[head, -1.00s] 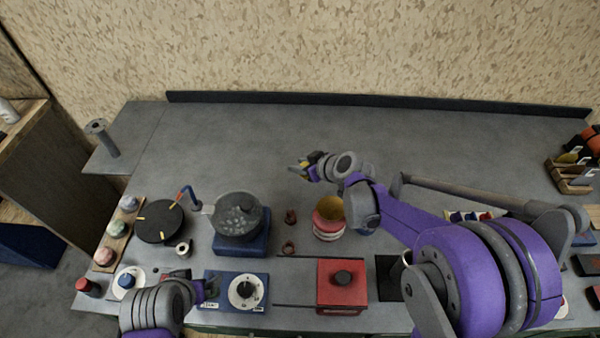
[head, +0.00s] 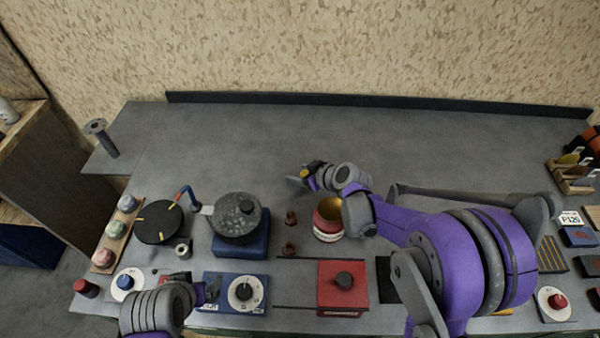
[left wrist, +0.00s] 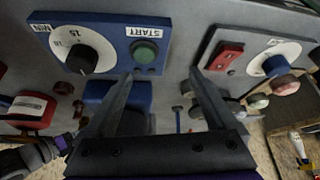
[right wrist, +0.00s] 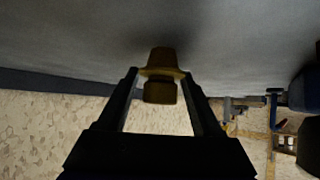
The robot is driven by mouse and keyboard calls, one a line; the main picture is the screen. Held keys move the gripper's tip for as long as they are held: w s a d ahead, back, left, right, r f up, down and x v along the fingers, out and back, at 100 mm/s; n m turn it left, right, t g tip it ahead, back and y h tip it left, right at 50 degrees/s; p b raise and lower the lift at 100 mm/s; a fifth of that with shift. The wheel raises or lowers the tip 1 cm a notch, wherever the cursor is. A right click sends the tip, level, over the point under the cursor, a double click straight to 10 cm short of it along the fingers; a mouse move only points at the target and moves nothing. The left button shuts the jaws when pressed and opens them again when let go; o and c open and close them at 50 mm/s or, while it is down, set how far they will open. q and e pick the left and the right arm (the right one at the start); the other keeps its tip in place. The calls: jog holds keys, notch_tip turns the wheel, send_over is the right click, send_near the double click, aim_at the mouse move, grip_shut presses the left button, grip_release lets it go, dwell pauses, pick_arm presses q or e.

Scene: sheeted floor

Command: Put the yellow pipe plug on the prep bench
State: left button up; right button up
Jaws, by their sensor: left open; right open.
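The yellow pipe plug (right wrist: 160,75) is between the two fingers of my right gripper (right wrist: 163,78) in the right wrist view, with a gap on each side. In the head view only a bit of yellow (head: 305,172) shows at my right gripper (head: 301,177), low over the middle of the prep bench (head: 300,130). The right gripper is open. My left gripper (left wrist: 160,78) is open and empty in front of the blue START panel (left wrist: 115,45); in the head view it is at the front left (head: 209,290).
A dark pot (head: 237,217) on a blue base, a red-and-white pot with a yellow interior (head: 328,220) and a red box (head: 342,285) stand along the front. A round black plate (head: 160,222) is left. A wooden rack (head: 572,180) is far right. The bench's back is clear.

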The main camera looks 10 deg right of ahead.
pick_arm(q)
jog(key=shift+r, duration=0.1)
jog(key=shift+r, duration=0.1)
pick_arm(e)
jog(key=shift+s+d+r, duration=0.1)
jog(key=shift+r, duration=0.2)
pick_arm(q)
jog(key=shift+w+r+p, duration=0.2)
jog(key=shift+r+p, duration=0.15)
jog(key=shift+p, duration=0.05)
pick_arm(e)
jog(key=v, duration=1.1)
jog(key=shift+s+r, duration=0.2)
jog(key=shift+s, duration=0.05)
